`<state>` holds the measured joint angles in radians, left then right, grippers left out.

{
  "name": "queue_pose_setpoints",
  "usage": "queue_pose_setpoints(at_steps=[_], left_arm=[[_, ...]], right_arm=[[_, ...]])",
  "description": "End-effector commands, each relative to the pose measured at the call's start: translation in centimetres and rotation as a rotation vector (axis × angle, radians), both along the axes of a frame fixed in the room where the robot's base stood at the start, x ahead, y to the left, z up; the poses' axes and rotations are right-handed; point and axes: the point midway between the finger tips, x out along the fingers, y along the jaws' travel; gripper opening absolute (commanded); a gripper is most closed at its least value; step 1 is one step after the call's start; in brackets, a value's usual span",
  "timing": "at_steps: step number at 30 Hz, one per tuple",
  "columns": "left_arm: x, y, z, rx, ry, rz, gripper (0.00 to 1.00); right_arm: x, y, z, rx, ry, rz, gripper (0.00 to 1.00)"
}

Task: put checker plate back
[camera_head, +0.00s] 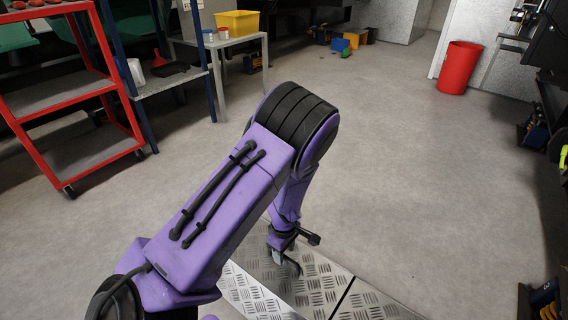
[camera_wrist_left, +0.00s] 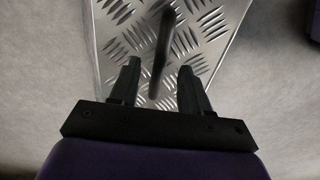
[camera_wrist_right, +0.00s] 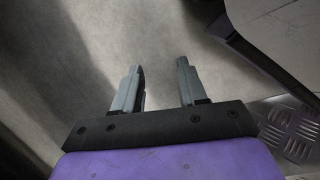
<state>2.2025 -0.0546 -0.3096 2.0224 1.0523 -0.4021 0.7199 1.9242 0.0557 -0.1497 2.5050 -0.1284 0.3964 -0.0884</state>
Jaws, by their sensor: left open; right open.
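Silver checker plate (camera_head: 318,290) with a raised tread pattern lies low at the bottom middle of the head view, partly hidden by my left arm. In the left wrist view a checker plate (camera_wrist_left: 120,22) narrows toward my gripper, with floor on both sides. My left gripper (camera_head: 287,260) is open above the plate. In the left wrist view a dark, blurred bar (camera_wrist_left: 161,40) stands out from the plate, in line with the gap between the fingers; I cannot tell whether they touch it. My right gripper (camera_wrist_right: 160,82) is open and empty over bare floor.
A dark seam parts the plate from another checker plate (camera_head: 375,303) at its right. Checker plate (camera_wrist_right: 290,130) also shows in the right wrist view. A red cart (camera_head: 75,90) and a table with a yellow bin (camera_head: 238,22) stand left. A red bin (camera_head: 459,67) stands far right. The middle floor is clear.

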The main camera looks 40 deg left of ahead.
Motion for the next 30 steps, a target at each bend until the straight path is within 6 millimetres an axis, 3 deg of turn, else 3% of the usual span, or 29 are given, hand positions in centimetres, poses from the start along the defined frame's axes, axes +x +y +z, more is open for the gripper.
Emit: queue_pose_setpoints(at_steps=[1, 2, 12, 30], left_arm=[[0.1, 0.0, 2.5, 0.0, -0.003, -0.001, 0.47], [0.1, 0.0, 3.3, 0.0, -0.002, -0.001, 0.47], [0.0, 0.0, 7.9, 0.001, 0.001, -0.002, 0.47], [0.0, 0.0, 8.3, 0.001, 0.002, -0.001, 0.47]], right_arm=[[0.4, 0.5, 1.6, -0.006, -0.036, -0.036, 0.42], [0.6, 0.8, 1.9, -0.011, -0.056, -0.06, 0.42], [4.7, 1.0, 3.1, -0.109, -0.368, -0.283, 0.42], [5.3, 0.9, 3.2, -0.126, -0.42, -0.319, 0.42]])
